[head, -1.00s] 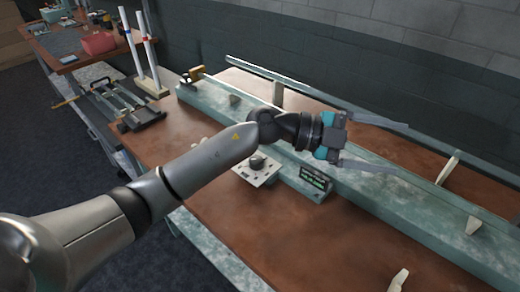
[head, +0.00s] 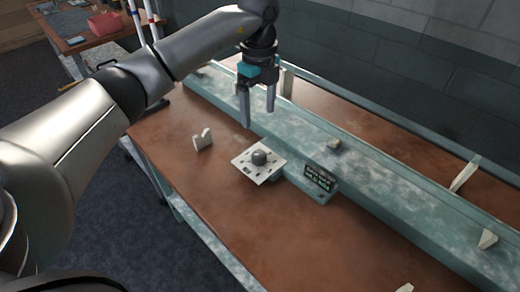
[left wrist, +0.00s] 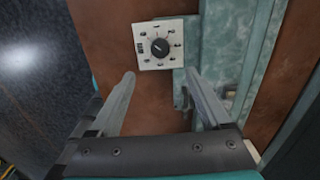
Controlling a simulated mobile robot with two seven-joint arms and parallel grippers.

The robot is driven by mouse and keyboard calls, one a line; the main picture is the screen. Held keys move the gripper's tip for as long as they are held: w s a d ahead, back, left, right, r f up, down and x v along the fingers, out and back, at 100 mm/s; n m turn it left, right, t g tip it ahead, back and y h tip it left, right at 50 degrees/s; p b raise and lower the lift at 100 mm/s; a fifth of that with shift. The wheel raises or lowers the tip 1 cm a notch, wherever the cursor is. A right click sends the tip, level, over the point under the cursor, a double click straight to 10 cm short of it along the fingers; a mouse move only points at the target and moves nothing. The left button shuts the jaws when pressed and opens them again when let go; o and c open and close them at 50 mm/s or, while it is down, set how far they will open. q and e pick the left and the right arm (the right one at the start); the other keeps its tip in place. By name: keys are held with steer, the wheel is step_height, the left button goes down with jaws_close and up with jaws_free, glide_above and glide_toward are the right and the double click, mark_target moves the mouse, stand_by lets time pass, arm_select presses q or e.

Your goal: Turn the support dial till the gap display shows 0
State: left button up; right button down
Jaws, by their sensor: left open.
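The support dial (head: 259,157) is a dark round knob on a square white plate (head: 248,169) with marks around it, on the brown bench beside the green rail. In the left wrist view the dial (left wrist: 160,47) has a light pointer line and lies ahead, beyond the fingertips. The gap display (head: 320,178) is a small dark panel with green text to the right of the dial; its text is too small to read. My left gripper (head: 259,117) is open and empty, pointing down above and behind the dial, not touching it. My right gripper is not in view.
The long green rail (head: 395,190) runs along the bench behind the dial, with small cream supports on it. A cream V-shaped block (head: 202,140) stands left of the dial. The brown bench top (head: 250,225) in front is clear. A grey wall (head: 400,70) stands behind.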

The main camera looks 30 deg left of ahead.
mark_target(259, 155)
arm_select(q)
step_height(259, 155, down, 14)
steer(key=shift+r+b, duration=0.15)
steer(key=shift+b, duration=0.5)
jaws_close()
stand_by(0.3)
